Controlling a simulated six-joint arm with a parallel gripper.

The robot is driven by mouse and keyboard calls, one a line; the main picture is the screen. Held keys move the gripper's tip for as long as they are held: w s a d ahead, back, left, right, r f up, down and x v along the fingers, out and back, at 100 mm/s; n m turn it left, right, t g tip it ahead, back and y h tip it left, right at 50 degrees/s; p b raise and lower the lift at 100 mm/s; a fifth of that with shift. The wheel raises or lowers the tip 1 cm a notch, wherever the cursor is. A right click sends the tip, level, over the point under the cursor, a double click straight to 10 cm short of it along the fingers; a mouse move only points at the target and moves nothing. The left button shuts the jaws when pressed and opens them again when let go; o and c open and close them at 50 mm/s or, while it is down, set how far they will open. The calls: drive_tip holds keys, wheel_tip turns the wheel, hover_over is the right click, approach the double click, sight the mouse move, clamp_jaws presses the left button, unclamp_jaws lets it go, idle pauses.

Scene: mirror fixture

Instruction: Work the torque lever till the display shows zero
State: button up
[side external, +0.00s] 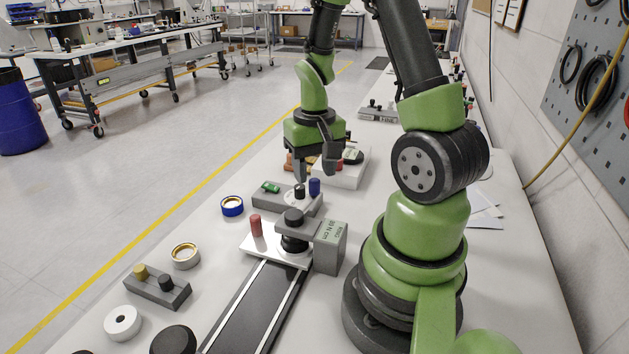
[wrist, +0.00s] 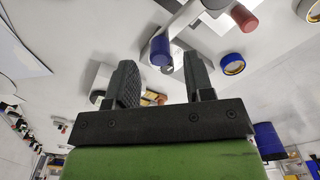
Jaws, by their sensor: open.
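A grey box with a small display (side external: 331,240) stands beside a black round knob (side external: 294,218) on a white plate (side external: 262,244). Its text seems to include "N cm", but I cannot read the number surely. A red upright handle (side external: 256,225) stands on the plate's left; it also shows in the wrist view (wrist: 243,17). The blue peg (wrist: 160,49) shows beyond my fingers (wrist: 160,60).
A blue ring (side external: 232,206), a brass-lined ring (side external: 185,256), a white ring (side external: 122,323) and a small grey block with two knobs (side external: 158,288) lie left of the dark rail (side external: 250,312). A white block (side external: 345,170) stands behind my gripper.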

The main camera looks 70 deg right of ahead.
sight(314, 180)
drive_tip(key=shift+f, duration=1.55)
clamp_jaws()
